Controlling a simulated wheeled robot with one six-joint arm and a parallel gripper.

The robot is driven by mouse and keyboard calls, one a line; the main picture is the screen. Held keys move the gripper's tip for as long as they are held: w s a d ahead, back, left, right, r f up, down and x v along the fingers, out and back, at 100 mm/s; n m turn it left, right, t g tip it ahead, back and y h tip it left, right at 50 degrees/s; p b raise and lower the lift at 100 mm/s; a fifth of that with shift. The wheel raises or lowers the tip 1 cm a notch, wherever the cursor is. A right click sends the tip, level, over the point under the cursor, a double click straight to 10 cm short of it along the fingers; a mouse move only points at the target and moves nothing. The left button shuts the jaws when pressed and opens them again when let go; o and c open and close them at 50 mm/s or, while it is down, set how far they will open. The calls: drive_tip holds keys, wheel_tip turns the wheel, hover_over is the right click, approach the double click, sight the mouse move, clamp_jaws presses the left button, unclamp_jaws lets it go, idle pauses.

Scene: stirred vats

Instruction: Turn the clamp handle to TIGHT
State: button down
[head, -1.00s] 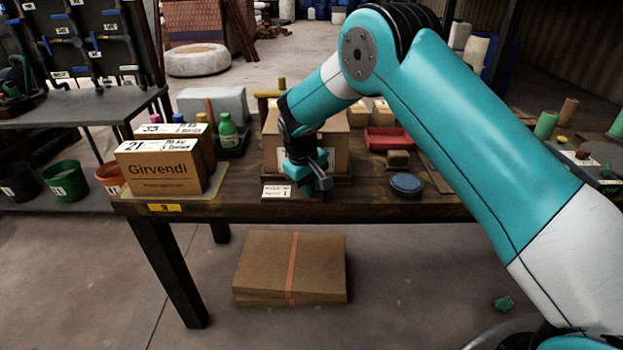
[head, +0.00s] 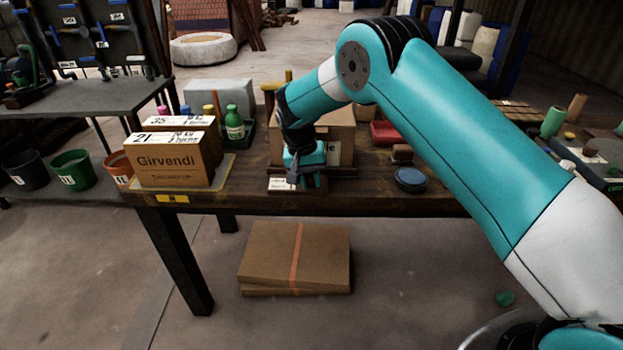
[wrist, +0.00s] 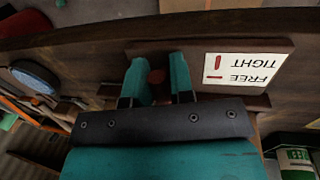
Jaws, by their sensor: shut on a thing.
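My gripper (head: 307,181) is at the front edge of the workbench, in front of a cardboard box. In the wrist view its two teal fingers (wrist: 161,82) are close together, with a small dark red part of the clamp handle (wrist: 157,76) between them. The fingers hide most of the handle, so I cannot tell its angle. A white label (wrist: 246,68) reading FREE and TIGHT, upside down in the wrist view, lies beside the fingers on a brown board (wrist: 210,46). Each word has a red mark. The label also shows in the head view (head: 281,184), left of my gripper.
The cardboard box (head: 335,140) stands right behind my gripper. Boxes marked Girvendi (head: 165,163) and a green bottle (head: 234,123) stand to the left. A blue round lid (head: 410,178) and a red tray (head: 385,132) are to the right. Flat cartons (head: 275,255) lie under the bench.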

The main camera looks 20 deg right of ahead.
idle(0.5)
drive_tip(key=c, duration=1)
unclamp_jaws()
drive_tip(key=w+a+r+p, duration=0.1)
drive_tip(key=a+r+p, duration=0.1)
drive_tip(key=r, duration=1.5)
drive_tip(key=shift+a, duration=0.65)
drive_tip(key=shift+r, duration=0.15)
drive_tip(key=s+d+r+n+p, duration=0.2)
drive_tip(key=s+r+n+p, duration=0.1)
drive_tip(key=s+r, duration=0.5)
drive_tip(key=s+a+r+n+y+p, duration=0.1)
drive_tip(key=s+r+n+y+p, duration=0.1)
drive_tip(key=s, duration=1.3)
drive_tip(key=s+a+r+n+y+p, duration=0.1)
drive_tip(key=s+r+n+y, duration=0.3)
drive_tip(key=s, duration=1.1)
drive_tip(key=shift+s+a+r+n+t+p, duration=0.15)
drive_tip(key=shift+s+r+n+t+p, duration=0.2)
drive_tip(key=shift+n+p, duration=0.4)
